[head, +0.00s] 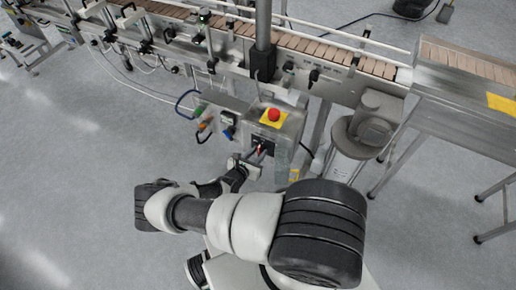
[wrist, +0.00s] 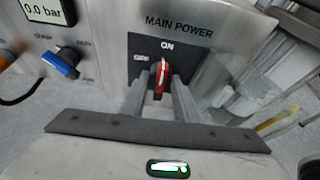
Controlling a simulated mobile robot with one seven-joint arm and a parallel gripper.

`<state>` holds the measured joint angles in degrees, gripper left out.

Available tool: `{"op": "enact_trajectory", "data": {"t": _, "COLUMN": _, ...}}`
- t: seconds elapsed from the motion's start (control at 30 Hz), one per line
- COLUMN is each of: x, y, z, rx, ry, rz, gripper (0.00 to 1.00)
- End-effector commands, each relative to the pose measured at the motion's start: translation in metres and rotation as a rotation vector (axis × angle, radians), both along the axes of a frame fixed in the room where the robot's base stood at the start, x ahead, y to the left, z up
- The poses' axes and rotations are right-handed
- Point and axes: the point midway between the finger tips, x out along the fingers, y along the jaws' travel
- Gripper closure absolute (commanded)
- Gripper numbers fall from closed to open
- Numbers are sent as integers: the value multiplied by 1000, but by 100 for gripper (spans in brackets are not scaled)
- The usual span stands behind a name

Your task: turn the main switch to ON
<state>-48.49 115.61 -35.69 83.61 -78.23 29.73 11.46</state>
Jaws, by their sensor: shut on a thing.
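The main switch (wrist: 161,72) is a red handle on a black plate under the words MAIN POWER in the wrist view. ON is printed above it and OFF to its upper left. The handle stands close to upright, its top end toward ON. My gripper (wrist: 160,84) has one finger on each side of the handle and is shut on it. In the head view the switch (head: 261,148) shows small on the front of the control box, with my gripper (head: 254,158) against it and partly hidden by my arm.
A red emergency stop (head: 274,115) on a yellow plate sits on top of the control box. A blue knob (wrist: 61,62) and a pressure display (wrist: 47,9) are left of the switch. A conveyor (head: 330,80) runs behind; a motor (head: 370,130) stands right. Floor at left is clear.

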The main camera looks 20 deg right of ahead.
Motion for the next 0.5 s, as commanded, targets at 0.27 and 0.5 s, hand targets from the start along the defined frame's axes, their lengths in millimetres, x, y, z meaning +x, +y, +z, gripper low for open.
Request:
{"op": "enact_trajectory", "data": {"t": 0.27, "x": 0, "y": 0, "z": 1, "rx": 35, "ry": -48, "rz": 0, "gripper": 94}}
{"op": "enact_trajectory", "data": {"t": 0.5, "x": 0, "y": 0, "z": 0, "rx": 40, "ry": -54, "rz": 0, "gripper": 94}}
